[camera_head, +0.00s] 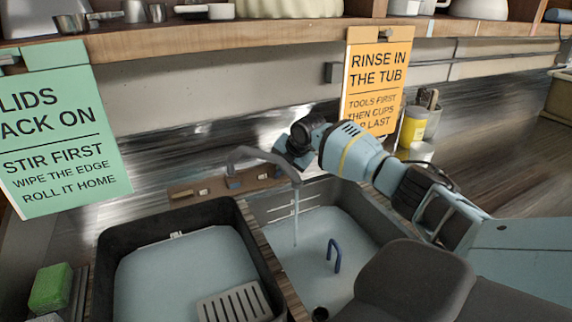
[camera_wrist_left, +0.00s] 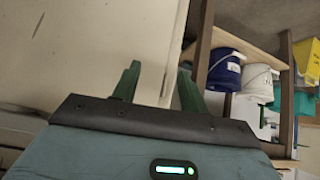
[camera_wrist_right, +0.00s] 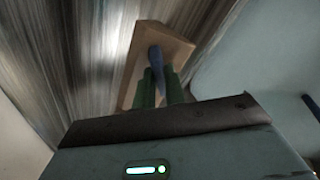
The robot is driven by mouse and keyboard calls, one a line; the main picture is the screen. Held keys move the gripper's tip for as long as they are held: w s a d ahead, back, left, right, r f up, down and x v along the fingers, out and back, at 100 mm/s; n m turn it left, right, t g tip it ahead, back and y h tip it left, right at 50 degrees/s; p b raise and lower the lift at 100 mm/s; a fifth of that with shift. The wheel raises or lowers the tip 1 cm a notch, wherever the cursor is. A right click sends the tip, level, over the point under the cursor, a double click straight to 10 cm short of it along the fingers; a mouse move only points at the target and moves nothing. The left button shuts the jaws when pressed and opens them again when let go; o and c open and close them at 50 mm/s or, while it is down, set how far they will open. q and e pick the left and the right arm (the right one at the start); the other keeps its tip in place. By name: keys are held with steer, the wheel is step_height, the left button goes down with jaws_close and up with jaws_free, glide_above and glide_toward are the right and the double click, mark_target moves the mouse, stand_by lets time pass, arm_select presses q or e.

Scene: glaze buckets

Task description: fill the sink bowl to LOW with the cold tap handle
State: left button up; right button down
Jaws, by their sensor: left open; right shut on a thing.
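The sink bowl (camera_head: 312,262) is the right-hand basin, pale blue inside with grey walls. A thin stream of water (camera_head: 296,217) falls into it from the grey spout (camera_head: 262,153). Pale marks (camera_head: 281,220) show on its back wall; I cannot read them. My right gripper (camera_wrist_right: 159,88) is shut on the blue cold tap handle (camera_wrist_right: 155,55) on its wooden block. In the head view the right gripper (camera_head: 287,164) is at the right end of the tap block, its fingertips mostly hidden. My left gripper (camera_wrist_left: 157,85) is open and empty, away from the sink.
A dark-rimmed basin (camera_head: 120,240) with a slotted grey piece (camera_head: 235,303) is on the left. A blue hooped handle (camera_head: 334,254) stands in the sink bowl. A green sponge (camera_head: 50,288) lies at left. Buckets (camera_wrist_left: 223,70) stand on shelves beyond the left gripper.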

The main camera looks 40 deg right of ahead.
steer(key=m+p, duration=0.1)
steer(key=m, duration=0.2)
steer(key=shift+r, duration=0.1)
arm_select(q)
steer(key=shift+w+a+r+t+p, duration=0.15)
steer(key=shift+w+r+p, duration=0.1)
steer(key=shift+w+r, duration=0.35)
steer(key=shift+w+a+r+t+p, duration=0.15)
steer(key=shift+w+r+p, duration=0.15)
steer(key=shift+r, duration=0.4)
arm_select(e)
steer(key=shift+s+m+t, duration=0.1)
steer(key=shift+m+t, duration=0.3)
steer(key=shift+m, duration=1.5)
arm_select(q)
steer(key=shift+w, duration=0.1)
steer(key=shift+d+r, duration=0.1)
arm_select(e)
steer(key=c, duration=1.5)
jaws_free()
arm_select(q)
steer(key=shift+w+r, duration=0.1)
arm_select(e)
steer(key=shift+o, duration=0.2)
steer(key=shift+f, duration=0.2)
